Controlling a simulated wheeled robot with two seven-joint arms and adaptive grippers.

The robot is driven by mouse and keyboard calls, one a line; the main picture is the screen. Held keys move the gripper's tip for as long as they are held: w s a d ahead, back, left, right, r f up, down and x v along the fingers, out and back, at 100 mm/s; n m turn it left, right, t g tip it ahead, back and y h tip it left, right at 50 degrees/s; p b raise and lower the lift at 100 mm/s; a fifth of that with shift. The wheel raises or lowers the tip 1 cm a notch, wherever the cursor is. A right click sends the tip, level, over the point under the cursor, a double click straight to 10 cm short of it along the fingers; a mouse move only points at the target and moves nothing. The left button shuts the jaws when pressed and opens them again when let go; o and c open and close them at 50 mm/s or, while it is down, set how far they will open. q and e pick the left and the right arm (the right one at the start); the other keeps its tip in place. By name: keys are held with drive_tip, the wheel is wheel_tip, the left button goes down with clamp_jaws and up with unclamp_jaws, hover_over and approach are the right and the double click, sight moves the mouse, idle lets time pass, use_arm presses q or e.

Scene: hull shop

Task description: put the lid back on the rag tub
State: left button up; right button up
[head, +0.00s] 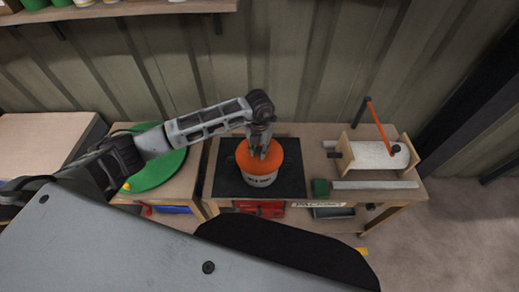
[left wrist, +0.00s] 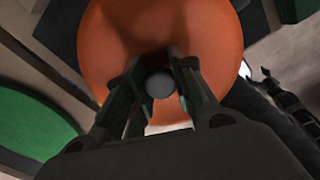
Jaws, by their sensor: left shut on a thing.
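The rag tub (head: 262,180) is a pale tub with dark lettering on its side, standing on a black mat (head: 290,171) on the bench. The orange lid (head: 274,158) sits over the tub's mouth; I cannot tell whether it is fully seated. My left gripper (head: 261,151) points down at the lid from above. In the left wrist view the lid (left wrist: 205,40) fills the upper middle, and my left gripper (left wrist: 162,92) is shut on its grey round knob (left wrist: 160,85). My right gripper is not in view.
A green disc (head: 160,172) lies on the bench at left. Right of the mat are a green-ended grey bar (head: 375,185) and a white roll in a wooden holder (head: 375,155) with an orange handle. A shelf (head: 120,10) hangs above; red boxes (head: 262,208) sit below.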

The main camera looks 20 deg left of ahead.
use_arm(q)
drive_tip(key=o, duration=1.1)
drive_tip(key=o, duration=0.5)
drive_tip(key=shift+r, duration=0.1)
drive_tip(key=shift+r+p, duration=1.95)
drive_tip(key=shift+r, duration=1.5)
